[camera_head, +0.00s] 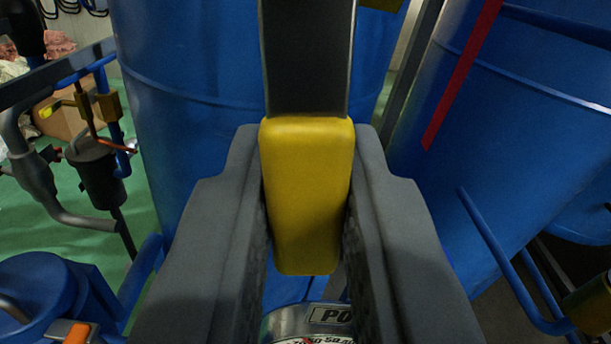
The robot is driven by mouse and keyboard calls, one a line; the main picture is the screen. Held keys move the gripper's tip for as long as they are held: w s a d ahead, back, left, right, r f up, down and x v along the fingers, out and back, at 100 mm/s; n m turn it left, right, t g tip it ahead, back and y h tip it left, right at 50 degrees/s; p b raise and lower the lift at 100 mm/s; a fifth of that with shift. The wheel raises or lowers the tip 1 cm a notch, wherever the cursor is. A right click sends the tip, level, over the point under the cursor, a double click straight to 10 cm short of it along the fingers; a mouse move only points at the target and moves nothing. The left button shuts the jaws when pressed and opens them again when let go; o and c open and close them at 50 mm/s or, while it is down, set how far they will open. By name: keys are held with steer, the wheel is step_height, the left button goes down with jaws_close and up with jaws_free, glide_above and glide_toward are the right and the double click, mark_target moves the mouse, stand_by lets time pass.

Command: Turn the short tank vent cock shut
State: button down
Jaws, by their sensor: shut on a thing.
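A yellow handle (307,200) with a black bar (308,58) running up from it stands in the middle of the view. I take it to be the vent cock's lever. My gripper (307,235) has its two dark grey fingers on either side of the yellow handle and is shut on it. The cock's body and its pivot are not clear in this view. A blue tank (190,95) stands right behind the handle.
A second large blue tank (530,130) with a red stripe stands at the right, with blue pipes (490,245) in front of it. Pipes and a dark cylinder (100,175) are at the left. A round gauge or labelled fitting (285,325) shows below, between the fingers.

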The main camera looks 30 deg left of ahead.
steer(key=shift+s+a+m, duration=0.25)
steer(key=shift+a+m, duration=0.1)
steer(key=shift+m, duration=0.65)
steer(key=shift+f, duration=0.1)
steer(key=c, duration=1.4)
jaws_free()
steer(key=shift+o, duration=0.2)
steer(key=shift+s, duration=0.1)
steer(key=v, duration=1.7)
steer(key=shift+s+d, duration=0.1)
